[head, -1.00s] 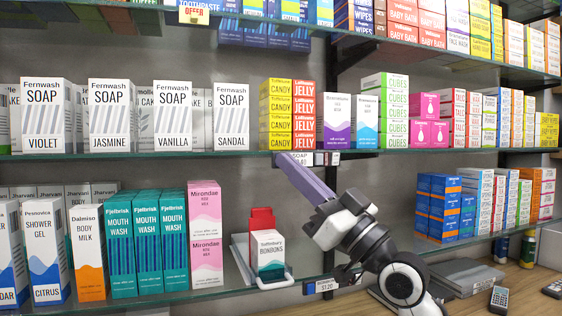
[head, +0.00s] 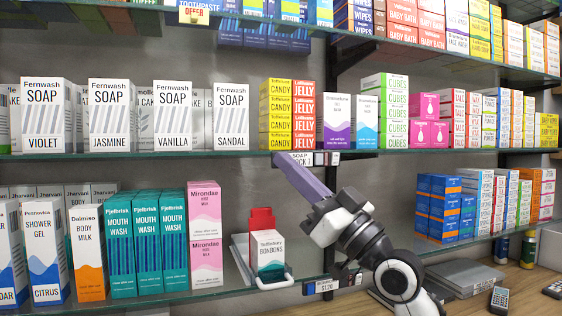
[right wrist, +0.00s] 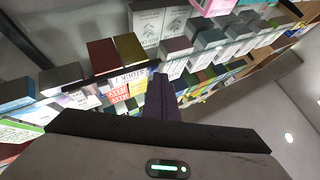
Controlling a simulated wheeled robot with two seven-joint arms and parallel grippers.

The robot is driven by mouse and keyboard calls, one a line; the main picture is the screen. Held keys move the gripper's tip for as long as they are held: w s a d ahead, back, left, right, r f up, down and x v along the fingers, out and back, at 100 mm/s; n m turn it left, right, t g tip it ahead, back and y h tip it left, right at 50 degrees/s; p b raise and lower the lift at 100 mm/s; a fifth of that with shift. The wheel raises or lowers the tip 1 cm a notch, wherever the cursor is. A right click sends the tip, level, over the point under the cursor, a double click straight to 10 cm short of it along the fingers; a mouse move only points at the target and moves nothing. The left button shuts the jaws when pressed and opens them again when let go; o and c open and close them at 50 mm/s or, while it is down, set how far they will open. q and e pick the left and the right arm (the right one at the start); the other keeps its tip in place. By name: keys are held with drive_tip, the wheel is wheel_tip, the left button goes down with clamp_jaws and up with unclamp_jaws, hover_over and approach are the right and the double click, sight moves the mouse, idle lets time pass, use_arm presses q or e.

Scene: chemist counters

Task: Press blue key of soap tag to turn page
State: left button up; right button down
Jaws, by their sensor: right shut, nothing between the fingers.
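The soap tag (head: 301,159) is a small white label on the front edge of the middle shelf, below the candy and jelly boxes. It reads "SOAP" with a second line that looks like "STOCK 2". My right gripper (head: 279,156) is shut and empty, its long purple-grey fingers reaching up and left to the tag's left end. The blue key cannot be made out; the fingertips may cover it, and contact cannot be confirmed. The shut fingers (right wrist: 160,82) also point at the shelf edge in the right wrist view. My left gripper is not in view.
Soap boxes (head: 173,114) stand left on the middle shelf (head: 190,155). Another tag (head: 327,158) adjoins the soap tag at right. Below, a bonbons box (head: 269,255) stands in a tray left of my right arm. The grey back wall behind the fingers is bare.

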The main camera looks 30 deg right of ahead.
drive_tip(key=shift+s, duration=0.1)
drive_tip(key=shift+s+a, duration=0.2)
drive_tip(key=shift+s, duration=0.55)
drive_tip(key=shift+s, duration=0.1)
drive_tip(key=s, duration=0.2)
drive_tip(key=s+a+p, duration=0.1)
drive_tip(key=s, duration=0.1)
drive_tip(key=shift+s+a, duration=0.1)
drive_tip(key=shift+s, duration=0.25)
